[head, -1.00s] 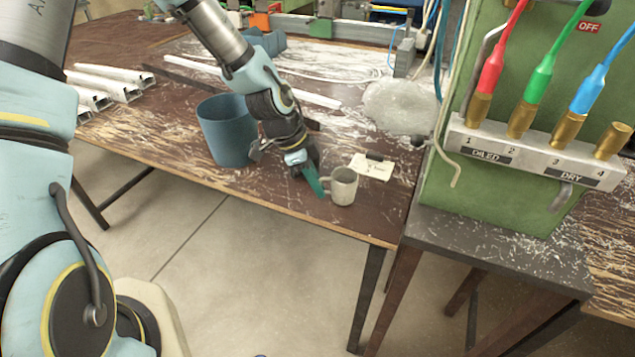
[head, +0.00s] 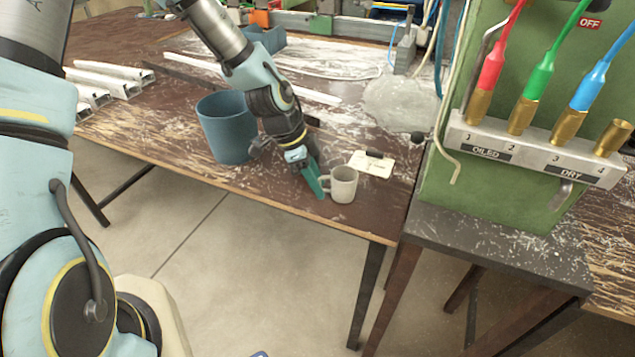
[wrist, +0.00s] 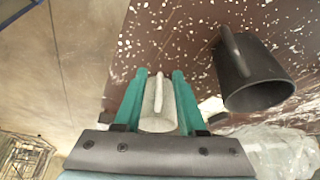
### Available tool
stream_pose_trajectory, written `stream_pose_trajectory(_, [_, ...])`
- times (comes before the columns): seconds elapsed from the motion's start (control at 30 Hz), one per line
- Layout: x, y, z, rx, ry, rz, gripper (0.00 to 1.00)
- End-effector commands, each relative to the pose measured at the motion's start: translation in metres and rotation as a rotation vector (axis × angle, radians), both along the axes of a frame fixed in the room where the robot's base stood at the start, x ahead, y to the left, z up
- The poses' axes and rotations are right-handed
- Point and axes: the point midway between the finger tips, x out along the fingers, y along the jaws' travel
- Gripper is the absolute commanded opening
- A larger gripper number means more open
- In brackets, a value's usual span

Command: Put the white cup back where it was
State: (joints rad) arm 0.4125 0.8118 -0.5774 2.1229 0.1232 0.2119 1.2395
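The white cup (head: 344,185) stands upright near the front right corner of the brown bench, its handle toward the left in the head view. My gripper (head: 322,186) points down just left of it. In the wrist view the green fingers of my gripper (wrist: 160,82) are apart, with the cup (wrist: 158,118) between them and its thin handle in the gap, clear of both fingertips. The palm hides the lower part of the cup there.
A dark mug (wrist: 255,78) is beside the fingers in the wrist view. A blue bin (head: 226,130) stands left of my gripper. A white card (head: 371,165) lies behind the cup; a clear plastic bag (head: 400,103) lies farther back. A green machine (head: 480,185) is at right.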

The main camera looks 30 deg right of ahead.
Motion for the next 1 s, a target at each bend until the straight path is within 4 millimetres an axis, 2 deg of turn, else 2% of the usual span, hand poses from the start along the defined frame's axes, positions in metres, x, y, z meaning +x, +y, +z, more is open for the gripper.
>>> stream_pose_trajectory(0.17, [0.009,0.009,0.023,-0.003,-0.006,0.004,0.4])
stream_pose_trajectory(0.4, [0.02,0.025,0.071,-0.003,-0.006,0.005,0.4])
stream_pose_trajectory(0.6, [0.025,0.033,0.098,-0.001,-0.003,0.002,0.4])
stream_pose_trajectory(0.8, [0.026,0.037,0.108,0.001,-0.001,0.001,0.4])
stream_pose_trajectory(1.0, [0.029,0.042,0.107,0.013,-0.002,0.026,0.4])
